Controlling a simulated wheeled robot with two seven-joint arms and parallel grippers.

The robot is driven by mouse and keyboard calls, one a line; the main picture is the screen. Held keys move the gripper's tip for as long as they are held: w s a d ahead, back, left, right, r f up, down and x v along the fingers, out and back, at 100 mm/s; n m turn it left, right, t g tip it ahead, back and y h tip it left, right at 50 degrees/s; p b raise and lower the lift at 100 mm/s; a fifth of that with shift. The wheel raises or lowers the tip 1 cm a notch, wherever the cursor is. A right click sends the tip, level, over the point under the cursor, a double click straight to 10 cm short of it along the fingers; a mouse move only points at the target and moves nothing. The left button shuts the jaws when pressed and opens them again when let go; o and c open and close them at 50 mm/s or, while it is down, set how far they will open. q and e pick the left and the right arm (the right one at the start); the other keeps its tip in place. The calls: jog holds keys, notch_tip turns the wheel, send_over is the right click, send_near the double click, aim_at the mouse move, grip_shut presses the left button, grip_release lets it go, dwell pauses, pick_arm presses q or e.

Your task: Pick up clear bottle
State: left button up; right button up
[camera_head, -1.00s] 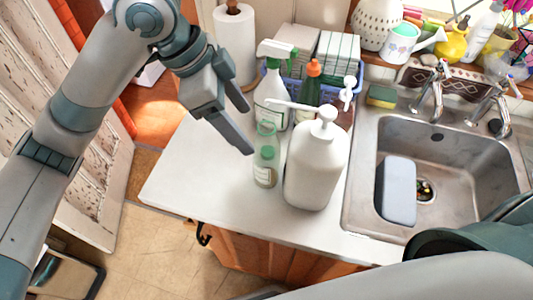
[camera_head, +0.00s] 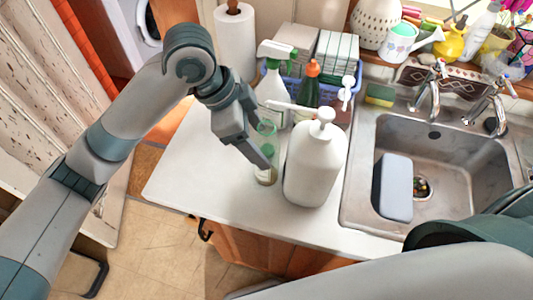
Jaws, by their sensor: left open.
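The clear bottle (camera_head: 266,176), small with a green tint and a pale label, stands upright on the white counter (camera_head: 190,180). It is just left of a large white pump bottle (camera_head: 315,165). My left gripper (camera_head: 266,155) is open at the clear bottle, with its fingers pointing down and right. A finger covers much of the bottle's middle; its top and base still show. I cannot tell whether the fingers touch it. My right gripper is not in view; only part of my right arm shows at the lower right.
A spray bottle (camera_head: 272,88), a green bottle with an orange cap (camera_head: 308,92) and a blue basket (camera_head: 345,82) stand behind. A paper towel roll (camera_head: 235,40) is at the back left. The sink (camera_head: 450,160) lies right. The counter's left part is clear.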

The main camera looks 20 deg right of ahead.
pick_arm(q)
jog(key=x, duration=0.1)
jog(key=p+x, duration=0.1)
jog(key=x, duration=0.1)
jog(key=shift+w+d, duration=0.2)
jog(key=shift+d+f, duration=0.2)
jog(key=shift+f, duration=0.35)
jog(key=c, duration=1.2)
jog(key=shift+c, duration=0.2)
